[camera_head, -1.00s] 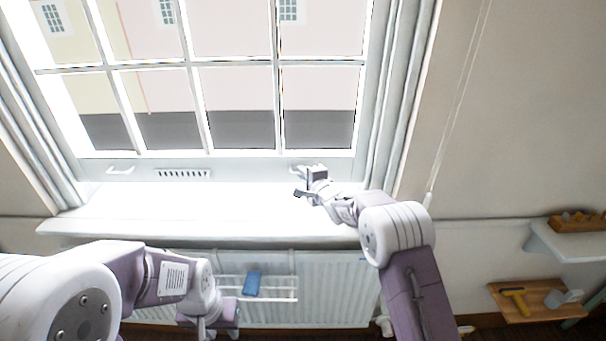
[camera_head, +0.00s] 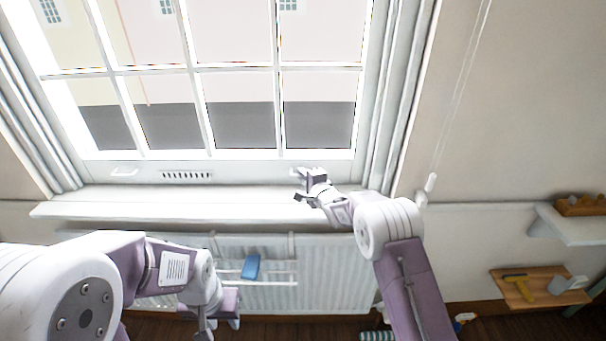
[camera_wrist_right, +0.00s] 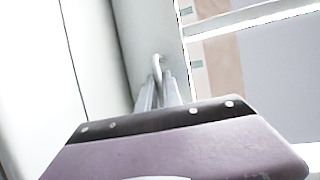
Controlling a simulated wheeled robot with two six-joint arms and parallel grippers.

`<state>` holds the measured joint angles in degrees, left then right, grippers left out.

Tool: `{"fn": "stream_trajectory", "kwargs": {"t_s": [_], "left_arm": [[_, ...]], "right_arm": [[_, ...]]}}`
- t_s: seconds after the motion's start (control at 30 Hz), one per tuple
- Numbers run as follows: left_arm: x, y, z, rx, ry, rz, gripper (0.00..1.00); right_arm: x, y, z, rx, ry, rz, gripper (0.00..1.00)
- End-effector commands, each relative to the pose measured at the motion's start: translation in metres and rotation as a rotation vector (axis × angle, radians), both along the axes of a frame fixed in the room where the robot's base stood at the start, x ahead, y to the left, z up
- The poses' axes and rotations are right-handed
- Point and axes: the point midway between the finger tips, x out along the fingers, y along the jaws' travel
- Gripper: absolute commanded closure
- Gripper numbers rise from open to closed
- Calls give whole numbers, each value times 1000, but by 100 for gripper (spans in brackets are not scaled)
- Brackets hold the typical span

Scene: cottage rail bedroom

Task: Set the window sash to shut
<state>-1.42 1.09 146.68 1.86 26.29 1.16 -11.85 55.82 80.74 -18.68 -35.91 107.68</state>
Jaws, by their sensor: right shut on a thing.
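The white window sash (camera_head: 240,172) fills the upper left of the head view, with its bottom rail just above the sill (camera_head: 130,211). Whether a gap is left under the rail cannot be told. The rail has a handle (camera_head: 123,173) at left and a handle at right, mostly hidden by my gripper. My right gripper (camera_head: 303,185) is shut on the right handle. In the right wrist view the fingers (camera_wrist_right: 162,92) close around this handle (camera_wrist_right: 157,65). My left gripper (camera_head: 214,325) hangs low before the radiator, away from the sash; its jaws are unclear.
Below the sill is a radiator (camera_head: 330,275) with a rack holding a blue item (camera_head: 251,267). At right are a shelf (camera_head: 570,228) and a wooden board (camera_head: 515,290) with a yellow-handled tool. A cord (camera_head: 455,110) hangs on the wall. The sill is clear.

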Motion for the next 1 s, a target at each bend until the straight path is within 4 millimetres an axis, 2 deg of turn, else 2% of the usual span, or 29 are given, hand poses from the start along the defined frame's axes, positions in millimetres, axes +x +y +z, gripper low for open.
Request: {"fn": "stream_trajectory", "kwargs": {"t_s": [0.03,0.07,0.1,0.17,0.2,0.57,0.67,1.0], "left_arm": [[0,0,0,0,0,0,64],[0,0,-1,0,0,0,64],[0,0,-1,0,0,0,64],[0,0,-1,0,0,0,64],[0,0,-1,0,0,0,64],[0,0,0,0,0,0,64],[0,0,-1,0,0,0,64],[0,0,-3,0,0,0,64]], "right_arm": [[-3,0,-13,-9,27,1,100],[-3,0,-13,-9,27,2,100],[-4,0,-13,-10,26,2,88],[-3,0,-12,-9,25,2,72],[-3,0,-11,-8,23,2,70],[-5,-2,-5,-4,13,1,70],[-14,-5,-2,-5,14,1,70],[-64,-27,8,-6,16,0,70]]}}
